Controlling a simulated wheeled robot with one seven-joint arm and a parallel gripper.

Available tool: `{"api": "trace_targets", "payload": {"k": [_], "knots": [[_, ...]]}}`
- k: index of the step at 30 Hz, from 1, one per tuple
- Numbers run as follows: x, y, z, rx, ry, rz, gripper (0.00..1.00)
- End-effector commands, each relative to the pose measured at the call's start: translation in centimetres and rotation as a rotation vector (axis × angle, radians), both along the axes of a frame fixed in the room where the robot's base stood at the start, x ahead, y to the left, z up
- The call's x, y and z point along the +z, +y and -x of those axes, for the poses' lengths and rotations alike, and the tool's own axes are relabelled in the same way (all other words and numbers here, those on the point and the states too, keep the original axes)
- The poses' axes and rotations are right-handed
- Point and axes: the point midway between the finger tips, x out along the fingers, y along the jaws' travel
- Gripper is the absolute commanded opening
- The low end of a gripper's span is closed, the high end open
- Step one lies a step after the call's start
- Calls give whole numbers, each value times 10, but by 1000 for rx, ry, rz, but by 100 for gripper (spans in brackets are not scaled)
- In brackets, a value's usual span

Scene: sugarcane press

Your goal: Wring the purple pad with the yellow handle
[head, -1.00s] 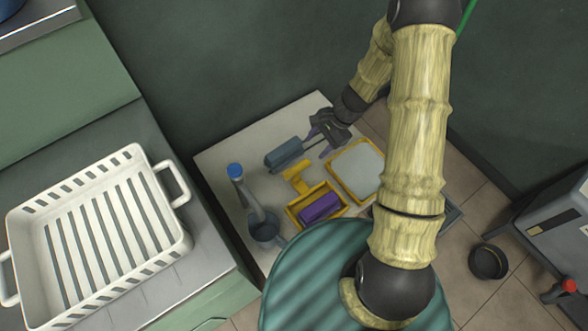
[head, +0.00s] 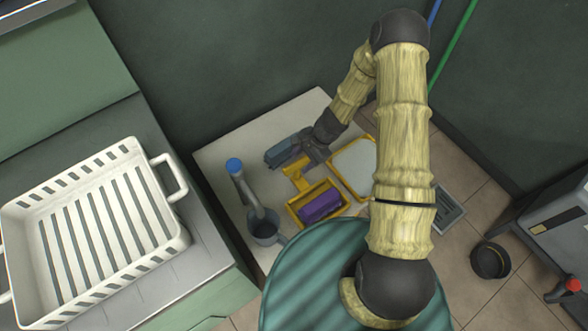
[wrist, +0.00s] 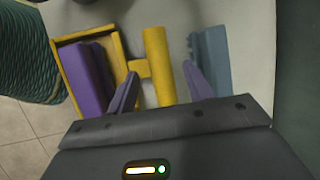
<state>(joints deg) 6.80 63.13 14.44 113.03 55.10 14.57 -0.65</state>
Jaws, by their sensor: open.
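The purple pad (head: 320,207) lies in a yellow frame (head: 294,215) on the low pale table. In the wrist view the pad (wrist: 80,80) is at left inside the frame (wrist: 62,43). The yellow handle (head: 293,172) joins the frame's far side; in the wrist view it is an upright yellow bar (wrist: 157,55). My gripper (wrist: 161,70) is open, with its two purple fingers appearing on either side of the handle. Whether they touch it is unclear. In the head view my gripper (head: 294,157) partly hides the handle's upper area.
A blue-grey block (wrist: 213,60) lies close beside the right finger. A white slotted basket (head: 160,243) stands on the left counter.

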Motion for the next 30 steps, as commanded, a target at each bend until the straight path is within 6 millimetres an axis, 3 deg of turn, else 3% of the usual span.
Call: {"api": "trace_targets", "payload": {"k": [3, 9, 21, 29, 30], "knots": [[-22, 9, 2, 0, 2, -1, 51], [-48, 21, 3, 0, 0, 0, 51], [-55, 25, 4, 0, -1, 1, 51], [-55, 25, 4, 0, -1, 1, 2], [-55, 25, 4, 0, -1, 1, 0]]}}
